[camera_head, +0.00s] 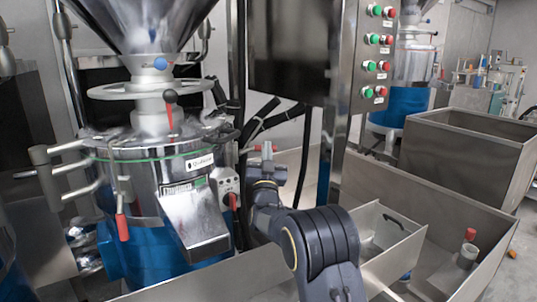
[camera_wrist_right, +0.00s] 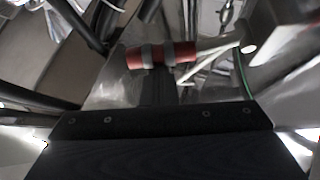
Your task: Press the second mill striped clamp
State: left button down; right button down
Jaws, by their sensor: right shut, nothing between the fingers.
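A clamp handle with red and grey stripes (camera_wrist_right: 160,55) lies across the upper middle of the right wrist view. A pale metal arm joins its right end. My right gripper (camera_wrist_right: 158,88) is shut and empty, its dark fingers pointing at the handle's middle. I cannot tell whether they touch it. In the head view, a small reddish and pale piece (camera_head: 266,148) shows just beyond my right gripper (camera_head: 265,168), at the right side of the near steel mill (camera_head: 150,165). The fingertips are mostly hidden there. My left gripper is not in view.
A hopper (camera_head: 140,22) tops the near mill. Other red-tipped levers (camera_head: 122,228) are on its front. A control panel (camera_head: 377,55) stands behind my right arm. Steel bins (camera_head: 470,150) fill the right side. Another mill (camera_head: 412,75) stands farther back.

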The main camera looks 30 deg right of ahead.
jog(key=shift+f+m+g+h+b, duration=0.65)
jog(key=shift+f+m+h+b, duration=0.1)
jog(key=shift+m+b, duration=0.35)
jog(key=shift+f+m+g+h+b, duration=0.7)
jog(key=shift+m+b, duration=0.25)
jog(key=shift+m, duration=0.15)
